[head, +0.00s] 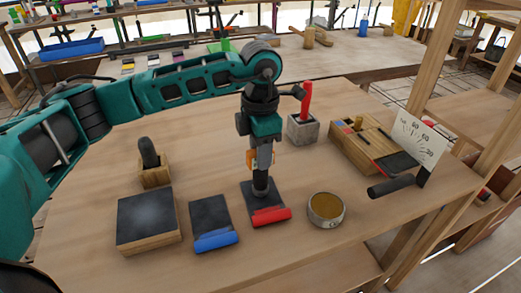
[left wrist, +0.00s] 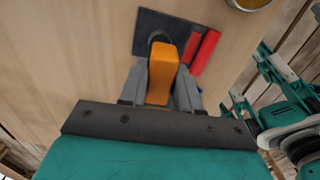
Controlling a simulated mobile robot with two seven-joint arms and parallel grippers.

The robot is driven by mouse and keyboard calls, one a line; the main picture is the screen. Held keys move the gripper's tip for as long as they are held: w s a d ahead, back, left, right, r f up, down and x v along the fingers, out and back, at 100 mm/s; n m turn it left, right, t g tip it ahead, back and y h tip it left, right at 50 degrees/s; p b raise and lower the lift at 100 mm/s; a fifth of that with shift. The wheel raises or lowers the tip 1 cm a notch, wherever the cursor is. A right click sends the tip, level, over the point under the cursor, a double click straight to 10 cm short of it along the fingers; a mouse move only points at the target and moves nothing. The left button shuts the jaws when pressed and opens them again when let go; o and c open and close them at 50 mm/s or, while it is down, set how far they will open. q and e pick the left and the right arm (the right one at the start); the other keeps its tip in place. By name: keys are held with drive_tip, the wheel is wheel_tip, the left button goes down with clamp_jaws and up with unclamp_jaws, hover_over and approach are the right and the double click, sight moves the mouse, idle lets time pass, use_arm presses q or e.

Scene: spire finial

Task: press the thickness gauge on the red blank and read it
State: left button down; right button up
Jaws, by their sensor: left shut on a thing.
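The red blank (head: 265,196) is a dark plate with a red front edge, lying flat on the table. It also shows in the left wrist view (left wrist: 148,36). My left gripper (head: 261,165) is above it, shut on the thickness gauge, whose orange body (left wrist: 162,72) sits between the fingers. The gauge's dark round foot (head: 261,186) stands upright over the plate and appears to touch it. A white dial card (head: 418,140) with numerals stands at the table's right; its needle reading is too small to tell. My right gripper is in neither view.
A blue-edged dark plate (head: 211,221) lies just left, then a dark-topped wooden block (head: 147,220) and a wooden holder (head: 155,176). A round brass-coloured tin (head: 326,209) is close right. Behind are a stone block with a red stick (head: 303,130) and a wooden box (head: 360,140).

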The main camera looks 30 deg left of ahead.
use_arm(q)
drive_tip(key=c, duration=0.7)
unclamp_jaws()
drive_tip(key=shift+r, duration=0.1)
wheel_tip(320, 180, up, 13)
drive_tip(key=shift+f, duration=0.1)
drive_tip(key=shift+s, duration=0.1)
